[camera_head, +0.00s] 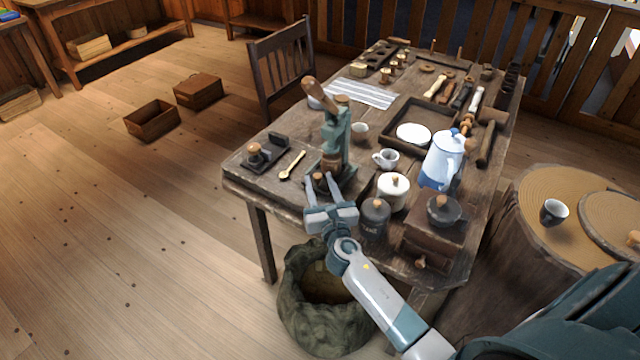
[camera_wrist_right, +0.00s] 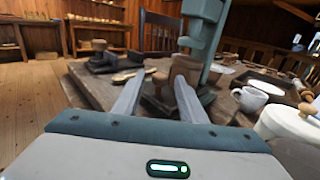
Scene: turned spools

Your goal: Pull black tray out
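A dark tray-like piece with a round wooden knob (camera_head: 318,177) sits low at the front of the green lever press (camera_head: 338,140). The knob also shows in the right wrist view (camera_wrist_right: 160,78), just beyond or between the fingertips. Most of the dark piece is hidden by the fingers and the press. My right gripper (camera_head: 321,184) is open, its two fingers spread to either side of the knob. I cannot tell whether they touch it. Another dark tray (camera_head: 390,133) farther back holds a white plate (camera_head: 413,134). My left gripper is not in view.
A white canister (camera_head: 392,191), a dark grey canister (camera_head: 374,218) and a wooden grinder box (camera_head: 432,240) stand right of my gripper. A small dark stand (camera_head: 268,158) and a wooden spoon (camera_head: 293,164) lie left. A sack (camera_head: 318,310) stands below the table's front edge.

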